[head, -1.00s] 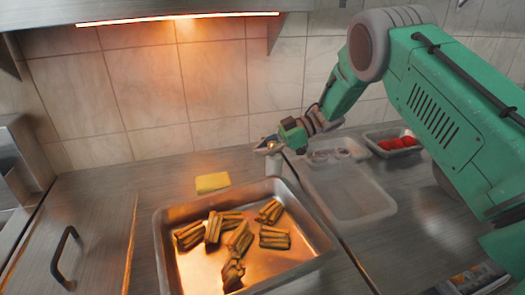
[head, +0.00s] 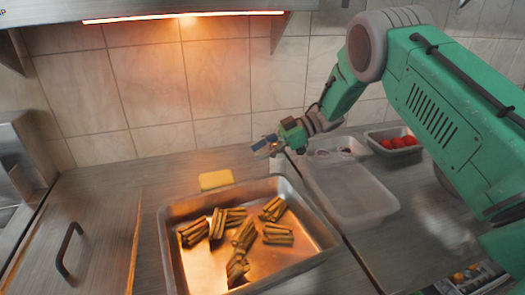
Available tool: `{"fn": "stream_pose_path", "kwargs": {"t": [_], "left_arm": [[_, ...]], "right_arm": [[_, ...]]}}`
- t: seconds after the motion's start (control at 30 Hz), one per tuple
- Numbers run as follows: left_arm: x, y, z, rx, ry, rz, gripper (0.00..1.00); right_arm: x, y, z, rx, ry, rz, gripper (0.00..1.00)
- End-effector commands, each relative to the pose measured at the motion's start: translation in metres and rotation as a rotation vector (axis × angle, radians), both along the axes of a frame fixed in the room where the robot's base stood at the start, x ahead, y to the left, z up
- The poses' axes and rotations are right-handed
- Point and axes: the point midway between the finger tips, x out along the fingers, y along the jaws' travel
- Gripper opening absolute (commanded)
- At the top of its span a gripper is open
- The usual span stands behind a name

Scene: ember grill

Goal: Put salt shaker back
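My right gripper (head: 267,146) is above the counter, behind the far right corner of the metal tray. Its fingertips are small and grey-blue here. I cannot tell whether they are spread or whether something small is between them. I cannot make out a salt shaker for certain in the head view. My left gripper is out of view.
A metal tray (head: 172,246) holds several browned food bundles (head: 239,263). A yellow sponge-like block (head: 215,180) lies behind it. A clear container (head: 352,222) and a tub of red items (head: 395,142) stand to the right. A handled lid (head: 98,235) is at left.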

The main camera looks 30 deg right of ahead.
Motion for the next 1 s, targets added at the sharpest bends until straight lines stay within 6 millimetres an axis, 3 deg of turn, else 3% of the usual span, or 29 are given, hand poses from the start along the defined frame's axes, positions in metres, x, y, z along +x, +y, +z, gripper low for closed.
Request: {"fn": "stream_pose_path", "kwargs": {"t": [0.27, 0.7, 1.0], "left_arm": [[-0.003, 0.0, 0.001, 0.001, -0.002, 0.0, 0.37], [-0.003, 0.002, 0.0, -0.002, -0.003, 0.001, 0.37], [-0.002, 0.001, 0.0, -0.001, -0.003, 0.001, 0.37]], "right_arm": [[-0.002, -0.013, 0.001, 0.002, 0.001, -0.004, 0.33], [-0.023, -0.084, 0.037, -0.002, 0.0, -0.001, 0.33], [-0.028, -0.103, 0.046, -0.002, 0.001, 0.0, 0.33]]}}
